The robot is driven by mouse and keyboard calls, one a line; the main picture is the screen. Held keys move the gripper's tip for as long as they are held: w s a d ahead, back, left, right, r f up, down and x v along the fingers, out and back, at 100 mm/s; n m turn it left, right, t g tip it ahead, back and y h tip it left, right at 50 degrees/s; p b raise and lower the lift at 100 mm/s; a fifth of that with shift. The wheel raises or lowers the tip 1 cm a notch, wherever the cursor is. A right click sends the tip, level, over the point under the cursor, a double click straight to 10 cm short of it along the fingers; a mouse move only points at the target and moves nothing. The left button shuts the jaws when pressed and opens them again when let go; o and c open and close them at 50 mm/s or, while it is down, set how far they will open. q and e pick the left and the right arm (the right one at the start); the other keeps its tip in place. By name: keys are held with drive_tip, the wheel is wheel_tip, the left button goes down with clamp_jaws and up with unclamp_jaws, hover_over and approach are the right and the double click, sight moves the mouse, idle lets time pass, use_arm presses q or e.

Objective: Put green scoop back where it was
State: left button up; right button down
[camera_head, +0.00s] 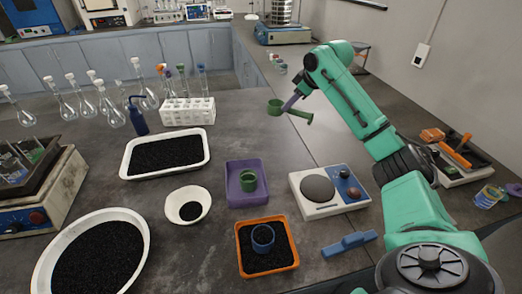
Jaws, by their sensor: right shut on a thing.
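The green scoop (275,107) is in the head view, at the upper middle, held above the dark bench. Its cup points left and its handle (303,116) reaches right. My right gripper (292,103) is shut on the scoop and comes down from the green arm on the right. The exact contact between the fingers and the scoop is too small to tell. My left gripper is not in view.
A purple tray (232,194) holds a green cup (248,181). An orange tray (291,264) holds black grains and a blue cup (263,237). A scale (333,208) and a blue tool (350,243) lie right. A white rack (188,112) stands behind.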

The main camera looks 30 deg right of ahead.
drive_tip(key=f, duration=0.6)
drive_tip(key=f+p, duration=0.1)
drive_tip(key=f, duration=0.5)
drive_tip(key=s+f, duration=0.1)
drive_tip(key=f, duration=0.6)
drive_tip(key=shift+s+a, duration=0.1)
drive_tip(key=shift+a, duration=0.1)
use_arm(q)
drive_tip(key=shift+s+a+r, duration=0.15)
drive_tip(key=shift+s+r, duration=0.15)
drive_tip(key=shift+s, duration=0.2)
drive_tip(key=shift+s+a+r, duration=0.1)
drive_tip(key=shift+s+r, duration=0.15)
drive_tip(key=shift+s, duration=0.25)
use_arm(e)
drive_tip(key=shift+f, duration=0.1)
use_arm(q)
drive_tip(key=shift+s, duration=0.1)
use_arm(e)
drive_tip(key=c, duration=0.9)
unclamp_jaws()
drive_tip(key=shift+o, duration=0.2)
